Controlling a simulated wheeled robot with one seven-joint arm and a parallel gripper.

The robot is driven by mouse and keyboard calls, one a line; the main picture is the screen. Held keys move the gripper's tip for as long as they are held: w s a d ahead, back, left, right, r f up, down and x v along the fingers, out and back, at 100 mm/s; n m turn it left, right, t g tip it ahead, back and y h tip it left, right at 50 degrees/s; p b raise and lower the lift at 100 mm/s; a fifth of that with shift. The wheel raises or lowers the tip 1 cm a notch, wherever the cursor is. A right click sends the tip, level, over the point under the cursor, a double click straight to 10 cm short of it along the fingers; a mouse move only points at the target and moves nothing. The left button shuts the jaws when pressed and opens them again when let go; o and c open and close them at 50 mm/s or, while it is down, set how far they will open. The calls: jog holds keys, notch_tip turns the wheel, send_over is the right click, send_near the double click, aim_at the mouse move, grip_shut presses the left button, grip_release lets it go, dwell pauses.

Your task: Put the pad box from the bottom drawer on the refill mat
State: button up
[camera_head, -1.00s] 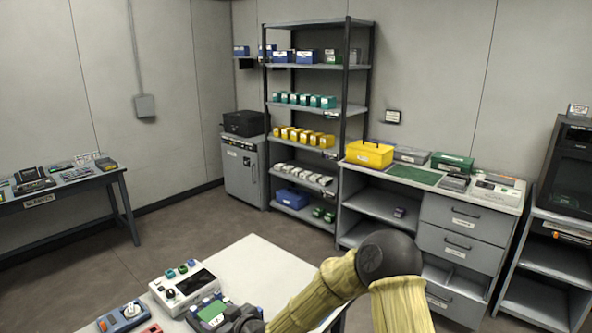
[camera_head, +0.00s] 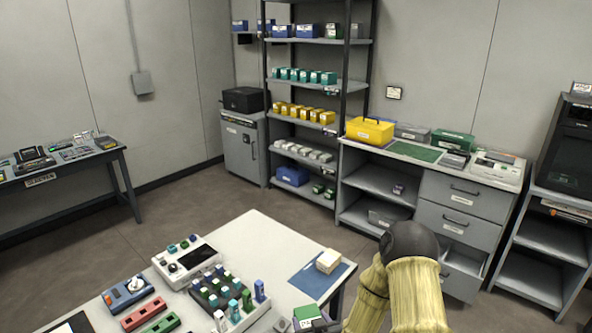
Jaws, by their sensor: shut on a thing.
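A blue mat (camera_head: 308,283), which looks like the refill mat, lies at the right end of the white table. My gripper (camera_head: 326,326) is at the bottom edge of the picture, mostly cut off and dark. It is shut on a small box with a green top and pale label (camera_head: 307,315), just in front of the mat. I cannot tell whether this is the pad box. The bottom drawer (camera_head: 460,284) in the grey cabinet appears pulled out, partly hidden by my arm.
A rack of several coloured vials (camera_head: 230,297) stands left of the mat. A white console (camera_head: 187,260), a blue device (camera_head: 127,292), and red and green strips lie further left. The table's far middle (camera_head: 255,233) is clear. A tall shelf and cabinets stand behind.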

jog(key=d+f+m+h, duration=0.3)
jog(key=d+f, duration=0.2)
jog(key=d, duration=0.6)
jog(key=shift+s+t+h, duration=0.3)
jog(key=shift+s, duration=0.15)
jog(key=shift+w+d, duration=0.1)
jog(key=shift+d, duration=0.1)
jog(key=shift+a+f+b, duration=0.15)
jog(key=shift+f+b, duration=0.4)
jog(key=shift+b, duration=0.1)
jog(key=s+f, duration=0.4)
jog(key=f, duration=0.1)
jog(key=shift+s+f, duration=0.2)
jog(key=shift+s, duration=0.05)
